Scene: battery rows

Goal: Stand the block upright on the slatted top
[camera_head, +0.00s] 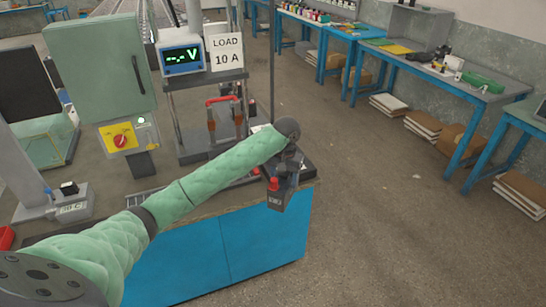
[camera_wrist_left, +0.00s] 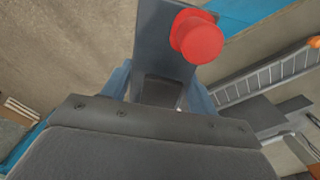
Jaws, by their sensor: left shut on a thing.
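My left gripper (camera_head: 285,176) reaches out at the bench's right corner and is shut on the block (camera_head: 276,199), a dark block with a red part. In the left wrist view, the block (camera_wrist_left: 155,40) extends out from between the blue-grey fingers of the gripper (camera_wrist_left: 158,92); a round red knob sits on its face. The block is held in the air, beyond the bench edge in the head view. The slatted top (camera_wrist_left: 268,76) shows at the right of the wrist view, apart from the block; in the head view a slatted strip (camera_head: 146,198) shows partly behind my arm. My right gripper is out of view.
The bench (camera_head: 230,245) has blue front panels. On it stand a green cabinet (camera_head: 98,68), a voltage meter (camera_head: 182,56) and a load frame with a red handle (camera_head: 224,100). Blue tables (camera_head: 440,75) line the far wall. The floor to the right is open.

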